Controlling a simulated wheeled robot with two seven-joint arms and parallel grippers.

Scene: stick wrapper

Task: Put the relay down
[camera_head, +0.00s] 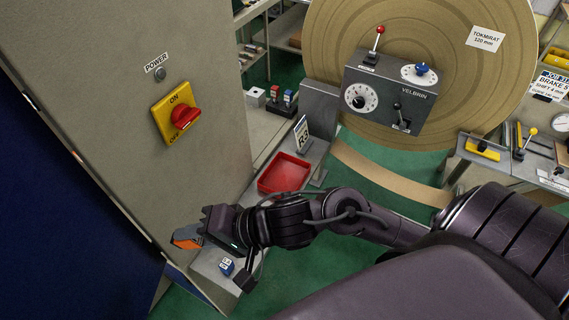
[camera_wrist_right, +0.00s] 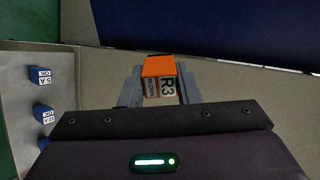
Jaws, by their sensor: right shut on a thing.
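The orange relay (camera_head: 187,238) is in my right gripper (camera_head: 196,231), at the lower left of the head view beside the tall beige cabinet. In the wrist view the relay (camera_wrist_right: 159,77) shows a white label with R3 and smaller print that looks like BLOWN. The gripper's fingers (camera_wrist_right: 160,92) are shut on its two sides. It is held above or near the left end of a narrow grey shelf; I cannot tell if it touches anything. My left gripper is not in view.
A red tray (camera_head: 284,173) sits farther along the shelf, with a small sign (camera_head: 302,134) behind it. A small blue block (camera_head: 227,266) lies on the shelf near my gripper; the wrist view shows blue blocks (camera_wrist_right: 43,113) at left. The cabinet carries a red switch (camera_head: 184,117).

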